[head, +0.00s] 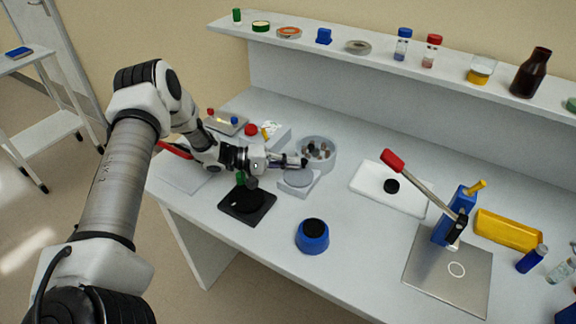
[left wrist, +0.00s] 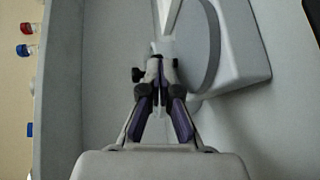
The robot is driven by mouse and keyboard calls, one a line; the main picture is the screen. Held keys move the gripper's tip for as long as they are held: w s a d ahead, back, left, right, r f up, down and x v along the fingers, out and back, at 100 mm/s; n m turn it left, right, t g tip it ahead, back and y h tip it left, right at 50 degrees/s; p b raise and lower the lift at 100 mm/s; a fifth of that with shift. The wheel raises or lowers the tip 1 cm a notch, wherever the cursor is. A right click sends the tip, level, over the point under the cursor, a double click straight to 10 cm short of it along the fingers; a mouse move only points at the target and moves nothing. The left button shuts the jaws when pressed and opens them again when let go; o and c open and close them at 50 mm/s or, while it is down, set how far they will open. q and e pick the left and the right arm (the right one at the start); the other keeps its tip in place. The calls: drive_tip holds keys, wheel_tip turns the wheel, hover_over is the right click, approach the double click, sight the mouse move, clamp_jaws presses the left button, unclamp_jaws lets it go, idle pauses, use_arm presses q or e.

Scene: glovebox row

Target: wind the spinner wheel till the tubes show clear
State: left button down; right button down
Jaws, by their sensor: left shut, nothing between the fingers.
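A round grey bowl (head: 329,146) holding several dark and pale small pieces, perhaps tubes, stands near the back of the bench and looks like the spinner. I cannot tell whether those tubes are clear. A low white unit with a grey round top (head: 298,179) sits in front of it. My left gripper (head: 303,163) reaches in from the left, its tips by the bowl's front edge and above the white unit. My right gripper is not in view.
A black square pad (head: 262,207) and a blue round pot (head: 312,237) lie in front. A blue press with a red-tipped lever (head: 420,180) stands at right, beside a white tray (head: 365,190). A shelf (head: 380,57) with bottles runs along the back.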

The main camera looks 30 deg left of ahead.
use_arm(q)
drive_tip(key=shift+d+m+g+h, duration=0.3)
drive_tip(key=shift+d, duration=0.05)
drive_tip(key=shift+w+a+f+m+g+h+b, duration=0.15)
drive_tip(key=shift+m+g+h+b, duration=0.15)
drive_tip(key=shift+m+g, duration=0.2)
drive_tip(key=shift+w+a+m+g+h+b, duration=0.1)
drive_tip(key=shift+m+g+h+b, duration=0.1)
drive_tip(key=shift+m+g+h, duration=0.3)
drive_tip(key=shift+w+d+m+g, duration=0.1)
drive_tip(key=shift+m+g, duration=0.2)
drive_tip(key=shift+g, duration=0.3)
drive_tip(key=shift+w+d+m+g+h+b, duration=0.15)
drive_tip(key=shift+d+m+g+h+b, duration=0.15)
drive_tip(key=shift+m+g, duration=0.4)
drive_tip(key=shift+w+r, duration=0.1)
drive_tip(key=shift+r, duration=0.1)
drive_tip(key=shift+w+d, duration=0.1)
drive_tip(key=shift+d, duration=0.05)
